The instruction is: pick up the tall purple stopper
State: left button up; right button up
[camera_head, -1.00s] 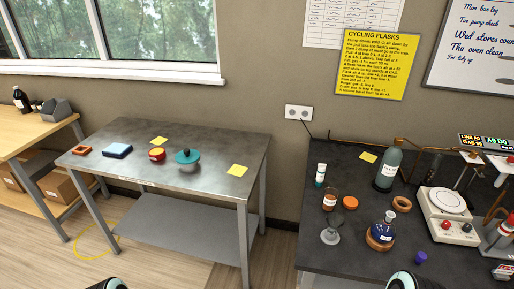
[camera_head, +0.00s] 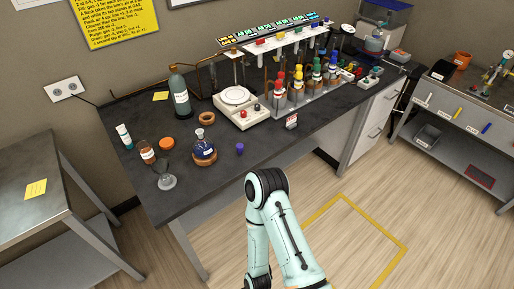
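A small purple stopper (camera_head: 240,148) stands on the dark bench top near its front edge. It is just right of a round flask with dark blue liquid (camera_head: 204,150) that sits on a brown cork ring. Its fine shape is too small to tell. One of my pale green arms rises from the bottom centre, in front of the bench. Neither of my grippers shows in this view.
The dark bench (camera_head: 200,194) also carries a glass funnel-like piece (camera_head: 166,181), a brown jar (camera_head: 147,151), a tall grey-green bottle (camera_head: 180,94), a white balance (camera_head: 238,106) and a rack of colour-topped bottles (camera_head: 297,92). A grey metal table (camera_head: 22,172) stands left. Floor right of my arm is open.

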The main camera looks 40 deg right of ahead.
aim_at(239, 147)
jog(key=z, duration=1.35)
jog(key=l+u, duration=0.15)
jog(key=u, duration=0.25)
jog(key=i+l+u, duration=0.1)
jog(key=u, duration=0.25)
jog(key=l+u, duration=0.2)
jog(key=u, duration=0.2)
jog(key=l+u, duration=0.25)
jog(key=l, duration=0.3)
jog(key=k+l+u, duration=0.25)
jog(key=l, duration=0.25)
jog(key=i, duration=0.05)
